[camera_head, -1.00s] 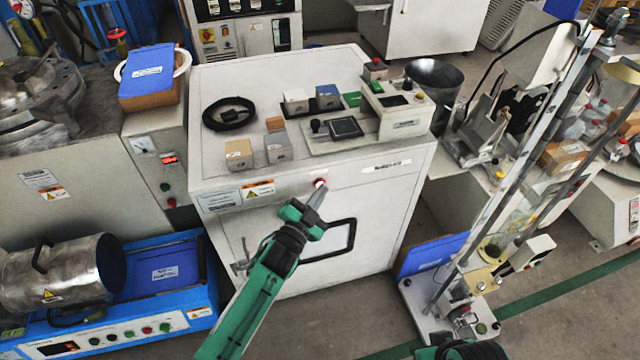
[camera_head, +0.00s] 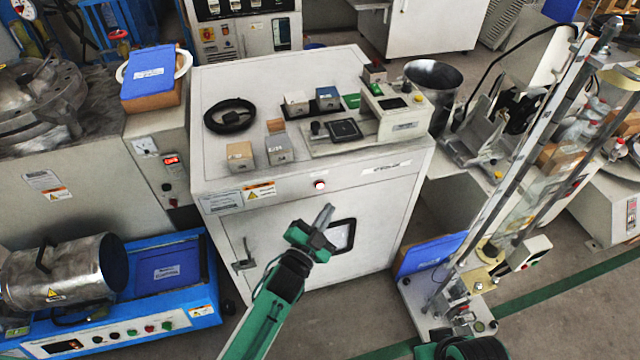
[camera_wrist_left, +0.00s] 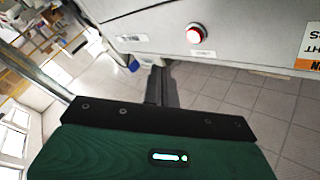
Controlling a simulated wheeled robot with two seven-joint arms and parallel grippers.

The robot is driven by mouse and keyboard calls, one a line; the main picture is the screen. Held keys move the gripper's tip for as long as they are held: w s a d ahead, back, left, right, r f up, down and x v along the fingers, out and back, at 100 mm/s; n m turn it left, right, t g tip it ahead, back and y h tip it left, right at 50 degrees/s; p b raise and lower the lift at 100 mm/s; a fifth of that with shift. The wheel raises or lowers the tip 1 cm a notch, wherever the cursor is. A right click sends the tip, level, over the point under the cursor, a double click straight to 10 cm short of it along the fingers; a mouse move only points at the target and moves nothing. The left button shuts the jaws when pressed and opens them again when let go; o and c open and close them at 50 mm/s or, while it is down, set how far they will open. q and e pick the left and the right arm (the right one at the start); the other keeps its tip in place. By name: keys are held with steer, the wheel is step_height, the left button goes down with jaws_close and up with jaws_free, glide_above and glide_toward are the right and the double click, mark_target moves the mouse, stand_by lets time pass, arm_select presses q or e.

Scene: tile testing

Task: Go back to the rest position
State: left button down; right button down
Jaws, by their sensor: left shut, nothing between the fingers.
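My left gripper (camera_head: 324,216) is shut and empty. It is in front of the white cabinet (camera_head: 385,205), below the red button (camera_head: 319,185) and apart from it. In the left wrist view the shut fingers (camera_wrist_left: 161,85) point away over the tiled floor, and the red button (camera_wrist_left: 194,34) shows above them on the cabinet front. Part of my right arm (camera_head: 462,348) shows at the bottom edge of the head view, but its gripper is out of the frame.
The cabinet top holds small blocks (camera_head: 279,150), a black cable coil (camera_head: 229,115) and a control device (camera_head: 398,110). A blue machine (camera_head: 175,310) with a metal drum (camera_head: 60,275) stands at left. A tall metal stand (camera_head: 500,190) is at right. Floor (camera_head: 345,300) is free in front.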

arm_select(q)
steer(key=shift+s+d, duration=0.15)
steer(key=shift+s, duration=0.15)
